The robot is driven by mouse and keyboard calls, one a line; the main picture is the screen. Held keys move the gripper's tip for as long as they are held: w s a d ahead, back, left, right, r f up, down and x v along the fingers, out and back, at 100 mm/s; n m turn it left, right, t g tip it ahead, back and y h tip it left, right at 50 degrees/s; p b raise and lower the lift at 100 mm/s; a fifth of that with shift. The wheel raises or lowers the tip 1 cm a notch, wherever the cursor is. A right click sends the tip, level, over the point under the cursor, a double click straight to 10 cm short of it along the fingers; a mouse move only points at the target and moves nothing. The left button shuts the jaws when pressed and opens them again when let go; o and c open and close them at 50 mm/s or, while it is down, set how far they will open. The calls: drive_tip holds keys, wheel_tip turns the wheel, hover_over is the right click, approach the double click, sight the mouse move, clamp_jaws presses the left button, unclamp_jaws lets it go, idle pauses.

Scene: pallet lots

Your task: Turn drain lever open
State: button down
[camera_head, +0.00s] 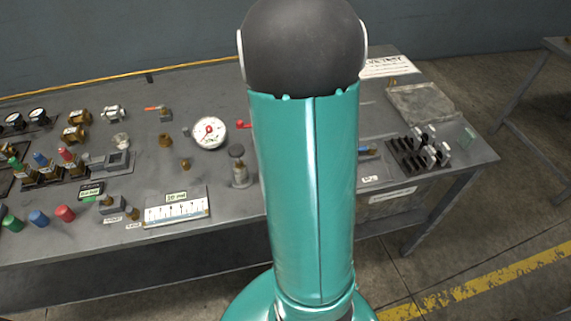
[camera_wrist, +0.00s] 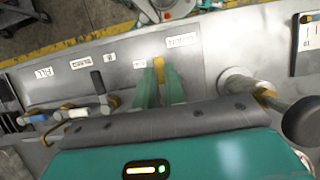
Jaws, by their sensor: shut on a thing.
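In the wrist view my gripper (camera_wrist: 160,78) has its two green fingers close together around a narrow yellow piece (camera_wrist: 158,63), which looks like the drain lever. Only the part of it between and past the fingertips shows. How far it is turned I cannot tell. In the head view my own arm hides the gripper and the lever.
A black slotted block (camera_head: 407,155) stands at right. A cylindrical fitting (camera_wrist: 240,82) is right of my fingers.

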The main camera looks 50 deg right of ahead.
drive_tip(key=c, duration=1.5)
unclamp_jaws()
drive_tip(key=shift+o, duration=0.2)
drive_tip(key=v, duration=1.4)
drive_tip(key=s+a+r+n+t, duration=0.1)
drive_tip(key=a+n+t, duration=0.1)
drive_tip(key=a, duration=0.7)
drive_tip(key=s+a+r+n+t+h, duration=0.1)
drive_tip(key=a+t, duration=0.3)
drive_tip(key=a, duration=0.4)
drive_tip(key=s+a+r+n+t+h, duration=0.1)
drive_tip(key=s+a+r+n+t, duration=0.1)
drive_tip(key=a, duration=0.7)
drive_tip(key=shift+s+a+r+n+t, duration=0.35)
drive_tip(key=shift+n+t, duration=0.25)
drive_tip(key=shift+n, duration=0.2)
